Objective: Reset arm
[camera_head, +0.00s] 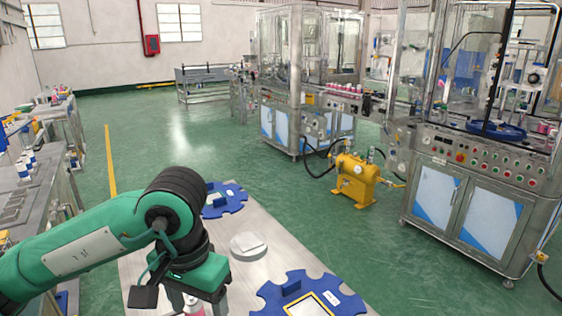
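My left arm, green and black, reaches in from the left, and its gripper (196,302) points down at the bottom edge of the view over the metal table. Part of a small white and pink can (194,306) shows below the gripper, between or just behind its fingers. The fingertips are cut off by the frame, so I cannot tell whether they touch the can. My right arm and gripper are not in view.
The metal table (262,217) holds two blue notched plates (234,200) (262,300) and a pale round disc (248,245). A yellow tank (355,180) and steel machines (470,175) stand to the right. A workbench (52,165) stands left. Green floor between is clear.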

